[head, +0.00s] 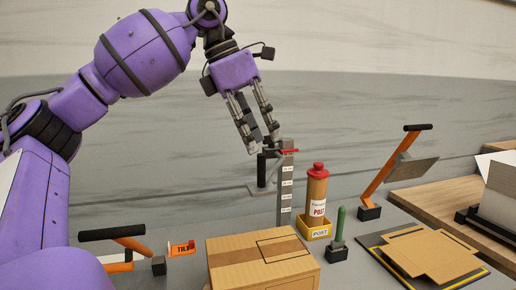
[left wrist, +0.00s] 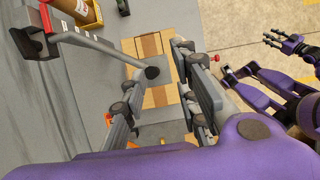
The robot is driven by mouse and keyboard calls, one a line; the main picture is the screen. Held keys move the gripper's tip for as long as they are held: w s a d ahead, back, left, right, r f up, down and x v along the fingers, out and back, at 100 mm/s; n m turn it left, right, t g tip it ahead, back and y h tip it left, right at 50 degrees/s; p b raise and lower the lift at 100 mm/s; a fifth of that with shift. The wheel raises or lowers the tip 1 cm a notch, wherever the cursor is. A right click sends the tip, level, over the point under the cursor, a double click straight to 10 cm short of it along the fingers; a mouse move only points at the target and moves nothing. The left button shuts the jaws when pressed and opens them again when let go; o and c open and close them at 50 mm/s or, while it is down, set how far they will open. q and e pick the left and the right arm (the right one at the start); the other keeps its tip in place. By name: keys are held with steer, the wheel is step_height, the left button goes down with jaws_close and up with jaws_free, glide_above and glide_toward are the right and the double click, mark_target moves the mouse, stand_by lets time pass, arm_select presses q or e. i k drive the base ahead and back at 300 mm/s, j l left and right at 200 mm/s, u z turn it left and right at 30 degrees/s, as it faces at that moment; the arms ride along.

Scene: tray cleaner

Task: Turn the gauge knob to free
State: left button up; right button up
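The gauge is a grey labelled post (head: 286,190) with a red pointer (head: 289,151) near its top. A black knob (head: 262,166) stands beside the post in the head view. In the left wrist view a black round end (left wrist: 152,72) on a grey bar shows between my left fingers; it seems to be this knob. My left gripper (head: 262,138) points down, just above the knob, with its fingers apart and nothing held. I cannot tell whether they touch it. My right gripper (left wrist: 285,42) shows small in the left wrist view, its fingers spread and empty.
A red-capped post bottle (head: 317,190) stands in a yellow holder right of the gauge. A green-handled lever (head: 339,225), a cardboard box (head: 262,260) and an orange tilt lever (head: 130,243) are in front. An orange-armed press (head: 392,170) stands to the right.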

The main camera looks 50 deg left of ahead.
mark_target(268, 140)
steer(key=k+l, duration=0.1)
steer(key=i+j+u, duration=0.2)
steer(key=j, duration=0.25)
steer(key=i+j+u, duration=0.2)
steer(key=j, duration=0.2)
steer(key=i+j+u, duration=0.2)
steer(key=j, duration=0.2)
